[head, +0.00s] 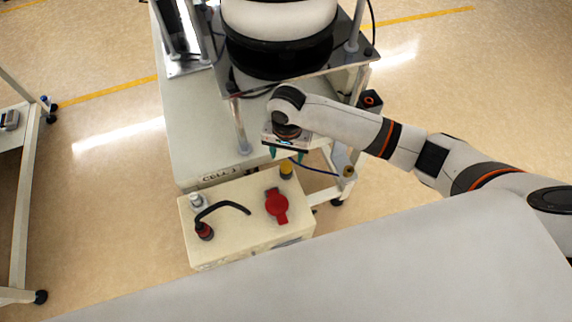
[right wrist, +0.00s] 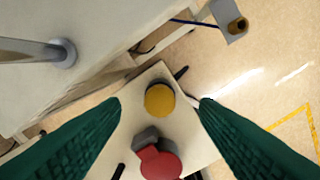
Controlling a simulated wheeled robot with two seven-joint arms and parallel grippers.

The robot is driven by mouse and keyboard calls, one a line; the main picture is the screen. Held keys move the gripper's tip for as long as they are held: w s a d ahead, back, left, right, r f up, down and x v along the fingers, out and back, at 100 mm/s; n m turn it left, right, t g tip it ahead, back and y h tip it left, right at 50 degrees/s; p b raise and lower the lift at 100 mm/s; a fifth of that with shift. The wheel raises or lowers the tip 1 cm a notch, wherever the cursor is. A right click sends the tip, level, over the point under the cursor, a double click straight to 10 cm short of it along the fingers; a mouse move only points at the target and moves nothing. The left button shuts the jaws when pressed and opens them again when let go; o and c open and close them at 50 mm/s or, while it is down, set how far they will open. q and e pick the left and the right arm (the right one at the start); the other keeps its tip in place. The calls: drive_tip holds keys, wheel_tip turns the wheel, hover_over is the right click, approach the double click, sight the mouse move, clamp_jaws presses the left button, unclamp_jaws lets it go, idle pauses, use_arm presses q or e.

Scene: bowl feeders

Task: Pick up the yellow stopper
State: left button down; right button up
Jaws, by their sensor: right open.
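The yellow stopper (head: 286,169) is a small round knob at the back right corner of the cream box (head: 235,235) in the head view. In the right wrist view the yellow stopper (right wrist: 159,99) shows from above, between the two green fingers and apart from both. My right gripper (head: 286,155) is open and empty, and appears above the stopper. In the right wrist view its fingertips (right wrist: 161,101) stand wide on either side of the stopper. My left gripper is not in view.
A red rotary switch (head: 277,206) and a black cable with a red-black plug (head: 205,231) sit on the box. A silver knob (head: 195,200) is at its left. The bowl feeder (head: 279,40) on its cart (head: 190,130) stands behind. A metal post (head: 242,135) is nearby.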

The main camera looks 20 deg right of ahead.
sight(286, 165)
drive_tip(key=f, duration=0.2)
drive_tip(key=f+p, duration=0.1)
drive_tip(key=shift+s+a+f, duration=0.2)
drive_tip(key=shift+s+f, duration=0.1)
drive_tip(key=shift+s, duration=0.05)
drive_tip(key=shift+w+f, duration=0.1)
drive_tip(key=shift+f, duration=0.45)
drive_tip(key=c, duration=1.2)
